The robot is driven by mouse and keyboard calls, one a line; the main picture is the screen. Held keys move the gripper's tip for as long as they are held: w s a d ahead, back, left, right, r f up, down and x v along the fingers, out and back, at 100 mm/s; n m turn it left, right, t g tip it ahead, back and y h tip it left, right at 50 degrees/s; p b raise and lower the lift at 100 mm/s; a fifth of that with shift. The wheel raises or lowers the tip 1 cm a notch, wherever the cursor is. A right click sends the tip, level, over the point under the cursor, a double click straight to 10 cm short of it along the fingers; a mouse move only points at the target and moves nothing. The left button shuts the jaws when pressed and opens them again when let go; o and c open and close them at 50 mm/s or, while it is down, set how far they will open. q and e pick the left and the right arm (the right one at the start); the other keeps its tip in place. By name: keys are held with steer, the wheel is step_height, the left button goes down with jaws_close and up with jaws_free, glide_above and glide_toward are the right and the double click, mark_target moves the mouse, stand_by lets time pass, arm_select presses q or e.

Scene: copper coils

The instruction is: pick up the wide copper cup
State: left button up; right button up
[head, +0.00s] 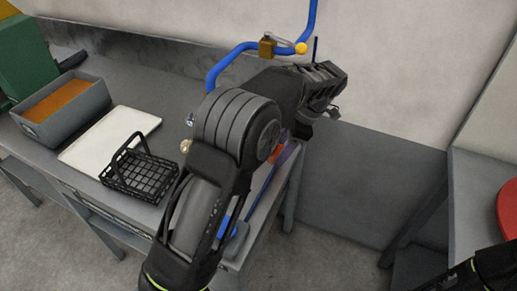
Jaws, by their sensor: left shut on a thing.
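No wide copper cup can be made out in the head view. My left arm reaches up across the middle, over the grey workbench (95,80). My left gripper (333,108) is at the far end of the arm, near the wall, above the right end of the bench. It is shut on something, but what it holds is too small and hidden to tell. A dark part of my right arm shows at the bottom right corner; its gripper is out of view.
A grey bin with an orange inside (60,112), a white board (112,137) and a black wire basket (140,178) are on the bench at left. A blue pipe (243,50) with a brass valve (266,47) runs by the wall. A red round thing (509,209) is at right.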

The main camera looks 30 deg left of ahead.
arm_select(q)
steer(key=shift+w+d+r, duration=0.1)
steer(key=shift+w+d, duration=0.1)
steer(key=shift+d, duration=0.3)
steer(key=shift+w+d, duration=0.2)
steer(key=shift+d, duration=0.25)
arm_select(e)
steer(key=shift+r, duration=0.55)
